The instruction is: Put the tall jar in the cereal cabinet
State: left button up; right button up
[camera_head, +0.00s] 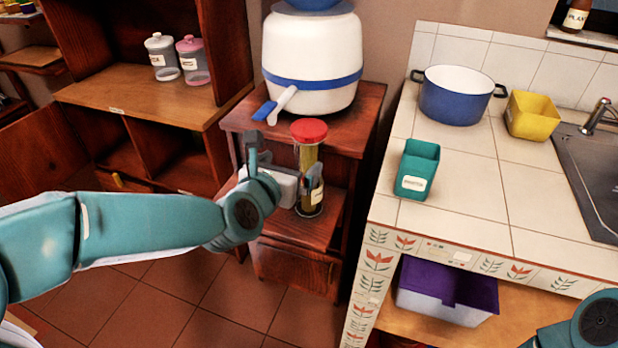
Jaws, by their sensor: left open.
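The tall jar (308,157) has a red lid and yellowish contents, with a pale label low on its side. It stands upright, apparently on the lower shelf of the small wooden stand (328,218). My left gripper (284,163) is open at the jar's left side. One finger points up left of the jar and the other partly covers its lower body; I cannot tell whether they touch it. A wooden cabinet (150,97) with open compartments stands at the left, probably the cereal cabinet; its labels are unreadable. My right gripper is out of view.
Two lidded jars, one white (161,58) and one pink (192,60), stand on the cabinet. A white water dispenser (312,55) tops the stand. The tiled counter at right holds a blue pot (455,97), a yellow bin (533,116) and a green bin (416,168).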

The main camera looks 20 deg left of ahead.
aim_at(302, 154)
pick_arm(q)
jog(key=x, duration=0.5)
jog(key=shift+w+f, duration=0.15)
jog(key=shift+w, duration=0.2)
jog(key=p+x, duration=0.1)
jog(key=x, duration=0.4)
jog(key=shift+w+d+f, duration=0.1)
jog(key=shift+w+f, duration=0.05)
jog(key=shift+f, duration=0.1)
jog(key=c, duration=1.4)
jog(key=shift+r, duration=0.15)
jog(key=shift+c, duration=0.9)
